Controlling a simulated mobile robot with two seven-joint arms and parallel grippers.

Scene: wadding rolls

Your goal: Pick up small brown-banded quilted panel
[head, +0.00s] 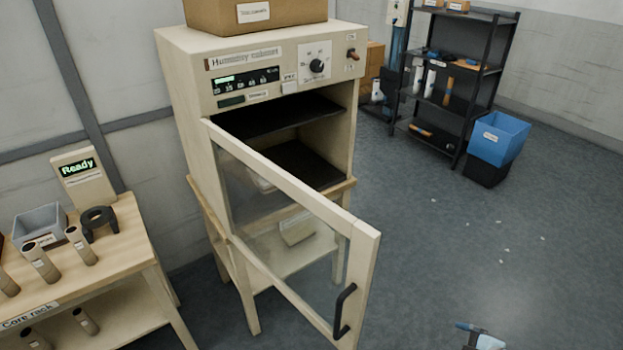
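I cannot make out a brown-banded quilted panel in the head view. A pale item (262,181) shows faintly through the glass of the humidity cabinet's open door, low in the chamber; its bands or quilting cannot be told. Another pale item (297,228) with a label lies on the stand's lower shelf, also behind the glass. At the bottom edge, a blue, white and dark part (480,337) looks like the end of my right gripper, cut off by the frame. Its fingers cannot be judged, and it is well apart from the cabinet. My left gripper is not in view.
The humidity cabinet (262,57) has its glass door (291,172) swung out toward me, its black handle (344,311) at front right. A wooden core rack (120,247) with tubes stands left. A black shelf (462,72) and blue bin (499,138) stand back right. Floor at right is mostly clear.

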